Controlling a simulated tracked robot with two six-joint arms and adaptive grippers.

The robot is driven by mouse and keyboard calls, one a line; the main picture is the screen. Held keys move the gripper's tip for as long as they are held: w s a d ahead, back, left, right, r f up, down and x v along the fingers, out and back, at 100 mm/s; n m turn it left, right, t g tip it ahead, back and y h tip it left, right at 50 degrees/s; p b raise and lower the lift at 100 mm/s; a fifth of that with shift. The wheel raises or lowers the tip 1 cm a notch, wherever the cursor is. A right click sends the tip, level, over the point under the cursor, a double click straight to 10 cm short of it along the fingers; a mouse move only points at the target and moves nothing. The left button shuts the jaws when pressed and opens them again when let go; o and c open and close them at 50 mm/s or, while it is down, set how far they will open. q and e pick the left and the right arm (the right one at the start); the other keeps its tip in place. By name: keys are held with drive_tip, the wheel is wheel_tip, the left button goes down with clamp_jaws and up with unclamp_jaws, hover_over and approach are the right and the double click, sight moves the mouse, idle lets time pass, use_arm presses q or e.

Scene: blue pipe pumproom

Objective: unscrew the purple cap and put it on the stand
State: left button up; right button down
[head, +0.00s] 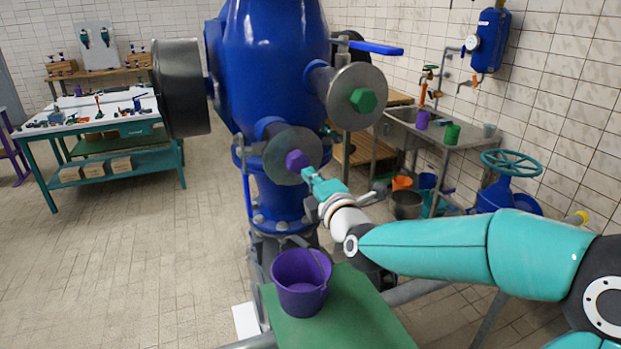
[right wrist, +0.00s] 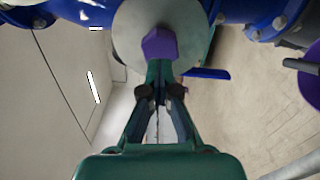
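The purple cap (head: 297,160) sits at the centre of the lower grey round flange (head: 280,165) on the blue pump body. In the right wrist view the cap (right wrist: 160,43) is straight ahead of the fingers. My right gripper (head: 308,174) is at the cap, from its lower right. In the right wrist view its fingertips (right wrist: 160,66) come together just below the cap, with most of the cap showing beyond them; whether they touch it is unclear. A green-topped stand (head: 350,312) below carries a purple bucket (head: 301,282). My left gripper is not in view.
Above the cap is a second flange with a green cap (head: 363,100). A blue lever (head: 376,48) sticks out above that. A teal handwheel (head: 511,162) stands at the right, near a sink table with cups. A workbench (head: 90,115) stands at the far left, with open floor before it.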

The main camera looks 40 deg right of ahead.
drive_tip(key=c, duration=1.4)
unclamp_jaws()
drive_tip(key=shift+w+f, duration=0.2)
drive_tip(key=shift+w, duration=0.2)
drive_tip(key=shift+s+r, duration=0.1)
drive_tip(key=shift+s, duration=0.1)
drive_tip(key=v, duration=1)
drive_tip(key=shift+s, duration=0.3)
drive_tip(key=shift+o, duration=0.9)
drive_tip(key=shift+s+a, duration=0.2)
drive_tip(key=shift+s, duration=0.15)
drive_tip(key=shift+o, duration=1.2)
drive_tip(key=shift+s, duration=0.25)
drive_tip(key=shift+o, duration=1.4)
drive_tip(key=shift+a+m, duration=0.1)
drive_tip(key=shift+m, duration=0.4)
drive_tip(key=m, duration=0.3)
drive_tip(key=m+b, duration=0.6)
drive_tip(key=m, duration=2.2)
approach(300, 166)
drive_tip(key=shift+a+x, duration=0.2)
drive_tip(key=shift+x, duration=0.75)
drive_tip(key=x, duration=0.9)
drive_tip(key=shift+w+d, duration=0.25)
